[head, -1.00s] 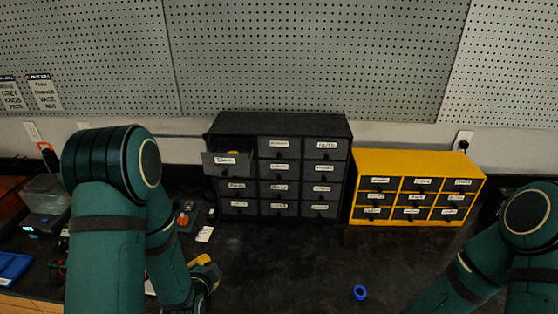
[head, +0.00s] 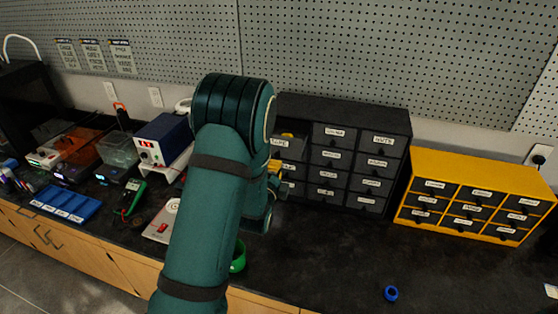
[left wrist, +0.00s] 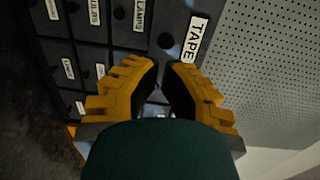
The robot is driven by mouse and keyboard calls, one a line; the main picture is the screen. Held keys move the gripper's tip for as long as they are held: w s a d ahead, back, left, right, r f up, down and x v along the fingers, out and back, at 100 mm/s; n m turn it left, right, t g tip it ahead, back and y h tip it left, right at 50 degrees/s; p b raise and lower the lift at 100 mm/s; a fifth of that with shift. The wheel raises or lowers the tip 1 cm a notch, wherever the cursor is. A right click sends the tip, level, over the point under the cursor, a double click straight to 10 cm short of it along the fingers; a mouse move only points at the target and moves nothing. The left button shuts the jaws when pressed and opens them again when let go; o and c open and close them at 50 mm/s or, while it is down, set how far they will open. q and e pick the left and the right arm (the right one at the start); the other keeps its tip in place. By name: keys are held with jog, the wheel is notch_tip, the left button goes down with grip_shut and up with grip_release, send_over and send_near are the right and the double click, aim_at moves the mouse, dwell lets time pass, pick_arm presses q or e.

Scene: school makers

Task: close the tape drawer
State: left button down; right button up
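The tape drawer (head: 283,143) is at the top left of the black drawer cabinet (head: 345,109) in the head view. It stands pulled out a little, with something yellow inside. My left arm hides part of it. Its front, labelled TAPE, also shows in the left wrist view (left wrist: 194,40), with a dark round knob beside the label. My left gripper (left wrist: 165,68) has yellow fingers, with a narrow empty gap between the tips. The tips are close to the drawer front; I cannot tell whether they touch. In the head view the gripper (head: 275,183) is mostly behind my arm. My right gripper is out of view.
A yellow drawer unit (head: 478,171) stands to the right of the cabinet. A blue ring (head: 391,293) lies on the dark worktop, clear around it. A green round object (head: 238,256) is beside my left arm. A blue tray (head: 66,204) and devices crowd the left. A pegboard wall rises behind.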

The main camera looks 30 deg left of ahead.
aim_at(282, 154)
pick_arm(q)
jog(key=shift+p+x, duration=0.35)
jog(key=shift+x, duration=1.85)
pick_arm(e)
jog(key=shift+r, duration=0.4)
